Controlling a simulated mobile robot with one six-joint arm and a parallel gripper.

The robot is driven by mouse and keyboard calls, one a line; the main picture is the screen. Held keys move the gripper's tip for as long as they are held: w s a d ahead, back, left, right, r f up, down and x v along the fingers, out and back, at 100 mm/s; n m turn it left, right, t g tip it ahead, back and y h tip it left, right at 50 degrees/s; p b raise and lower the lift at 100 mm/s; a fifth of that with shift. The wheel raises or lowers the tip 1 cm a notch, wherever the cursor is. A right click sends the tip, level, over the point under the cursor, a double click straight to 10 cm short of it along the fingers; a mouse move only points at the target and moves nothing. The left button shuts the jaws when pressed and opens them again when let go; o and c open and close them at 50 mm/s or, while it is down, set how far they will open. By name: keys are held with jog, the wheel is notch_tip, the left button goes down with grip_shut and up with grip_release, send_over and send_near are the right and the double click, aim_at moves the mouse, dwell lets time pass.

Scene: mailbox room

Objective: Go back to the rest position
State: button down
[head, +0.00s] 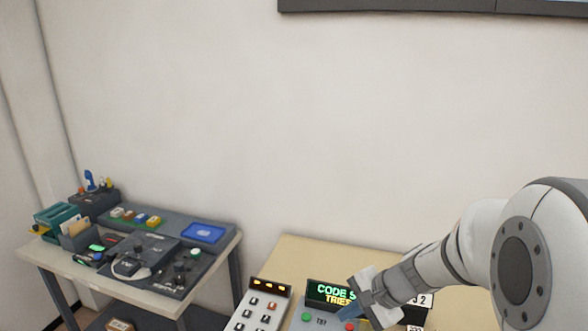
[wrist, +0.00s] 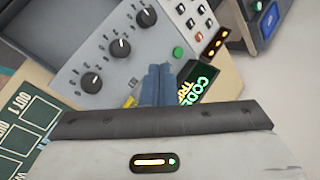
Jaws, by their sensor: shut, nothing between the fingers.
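My gripper (wrist: 158,84) is shut, its two blue-grey fingers together with nothing between them. In the head view my gripper (head: 350,311) is low at the right of centre, over a grey console (head: 302,324) on the tan table (head: 325,254). A display with green and yellow text (head: 328,294) stands just left of it, partly covered by my wrist. In the wrist view the console's panel with several black knobs (wrist: 104,51) lies beyond the fingers. I cannot tell whether the fingertips touch it.
A keypad box (head: 258,306) stands left of the display. White number cards (head: 418,300) are partly behind my wrist. A second table (head: 206,263) at the left holds control panels, bins and a blue-edged tray (head: 203,233).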

jog(key=s+d+r+n+h, duration=0.1)
jog(key=s+r+n+h, duration=0.2)
jog(key=s+n, duration=0.2)
jog(key=s+d+r+n+h, duration=0.2)
jog(key=s+n, duration=0.3)
jog(key=s, duration=0.4)
jog(key=shift+s+r+n+h, duration=0.35)
jog(key=shift+r+n+h, duration=0.05)
jog(key=shift+r+h, duration=0.45)
